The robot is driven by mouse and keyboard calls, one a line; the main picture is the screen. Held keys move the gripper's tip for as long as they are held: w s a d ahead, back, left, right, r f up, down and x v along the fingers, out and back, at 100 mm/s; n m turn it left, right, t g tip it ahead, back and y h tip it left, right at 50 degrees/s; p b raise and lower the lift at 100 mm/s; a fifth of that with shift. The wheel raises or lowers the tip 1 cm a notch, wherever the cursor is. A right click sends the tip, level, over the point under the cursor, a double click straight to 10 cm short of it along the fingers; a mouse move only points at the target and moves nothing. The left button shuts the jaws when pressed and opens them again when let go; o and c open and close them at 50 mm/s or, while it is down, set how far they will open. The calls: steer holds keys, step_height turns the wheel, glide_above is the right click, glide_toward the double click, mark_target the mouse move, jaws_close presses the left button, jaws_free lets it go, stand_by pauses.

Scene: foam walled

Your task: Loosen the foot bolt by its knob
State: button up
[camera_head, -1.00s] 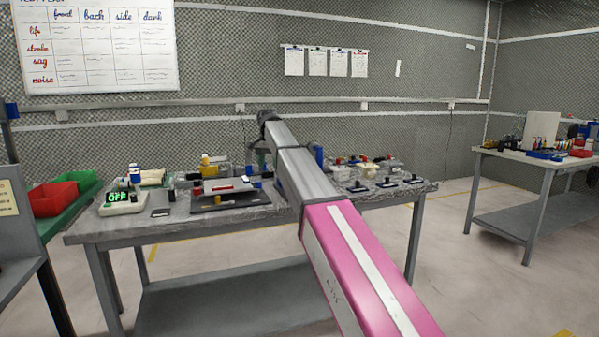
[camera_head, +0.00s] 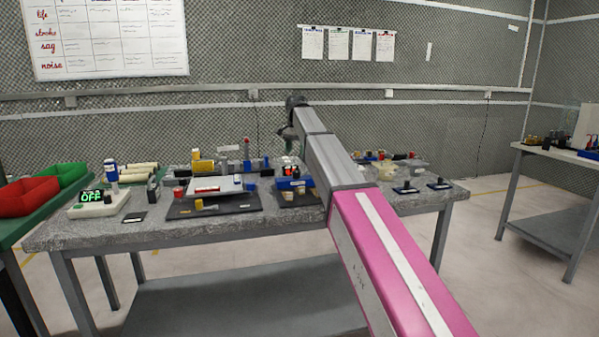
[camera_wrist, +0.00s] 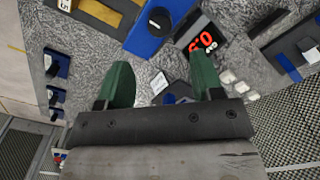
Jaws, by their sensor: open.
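My gripper (camera_wrist: 161,78) shows two green fingers spread apart over the grey speckled bench top, with nothing between them. In the head view my gripper (camera_head: 288,138) is above the far middle of the bench (camera_head: 75,236), partly hidden by my arm. A blue block with a round black knob (camera_wrist: 160,18) lies beyond the fingertips in the wrist view. Blue pads with black knobs (camera_wrist: 53,95) stand at the left of that view, and a dark plate with a black knob (camera_wrist: 308,45) at the right. I cannot tell which knob belongs to the foot bolt.
A display reading OFF (camera_head: 92,198) stands at the bench's left end. A dark plate (camera_head: 240,205) carries a light slab. Red (camera_head: 28,196) and green bins stand at far left. Another table (camera_head: 560,155) is at right, with clear floor between.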

mark_target(296, 171)
step_height(296, 171, down, 10)
steer(key=shift+r, duration=0.2)
steer(key=shift+c, duration=0.2)
steer(key=c, duration=0.9)
